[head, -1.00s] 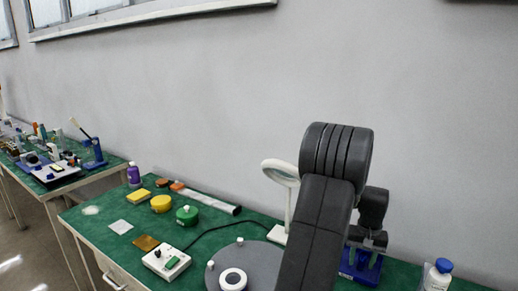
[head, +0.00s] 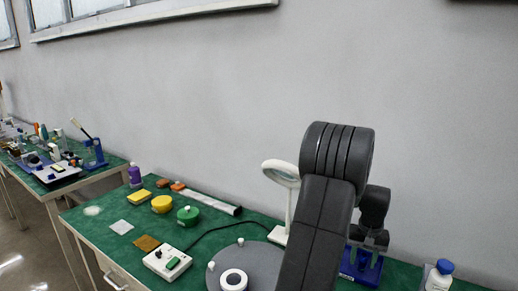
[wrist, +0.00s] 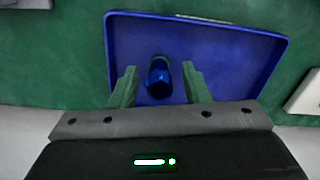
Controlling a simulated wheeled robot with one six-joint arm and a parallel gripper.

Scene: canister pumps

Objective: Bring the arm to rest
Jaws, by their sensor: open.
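My gripper (wrist: 159,75) shows in the wrist view with its two green fingers apart. A small blue cylinder (wrist: 159,82) with a dark top shows in the space between the fingertips, in a blue tray (wrist: 225,45). I cannot tell how far the fingers are from it, and no finger is seen touching it. In the head view my dark arm rises over the right part of the bench, bent at the top.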

